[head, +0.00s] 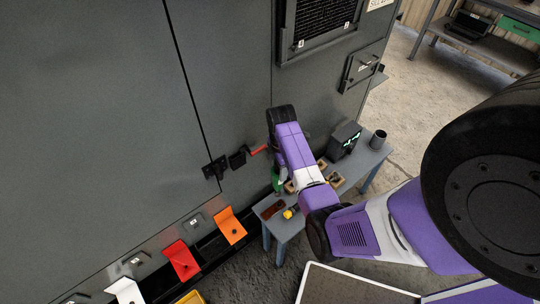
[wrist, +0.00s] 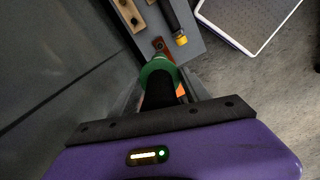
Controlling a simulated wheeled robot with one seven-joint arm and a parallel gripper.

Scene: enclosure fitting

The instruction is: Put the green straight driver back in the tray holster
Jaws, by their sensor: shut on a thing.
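My gripper (wrist: 160,92) is shut on the green straight driver (wrist: 158,70), whose green collar or handle end faces the wrist camera. In the head view the green driver (head: 277,180) hangs below my wrist, close to the cabinet front and by the left end of the small table. My gripper's fingers are mostly hidden behind my arm there. Wooden holster blocks (wrist: 130,14) stand on the table ahead of my gripper. One block also shows in the head view (head: 336,181), partly covered by my arm. The driver's tip is hidden.
The blue-grey table (head: 285,228) bears a yellow-and-black tool (wrist: 178,24), a reddish-brown item (head: 272,210), a dark box with green lights (head: 344,140) and a dark cup (head: 378,140). The grey cabinet (head: 100,120) with a red-handled latch (head: 258,150) stands close on the left.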

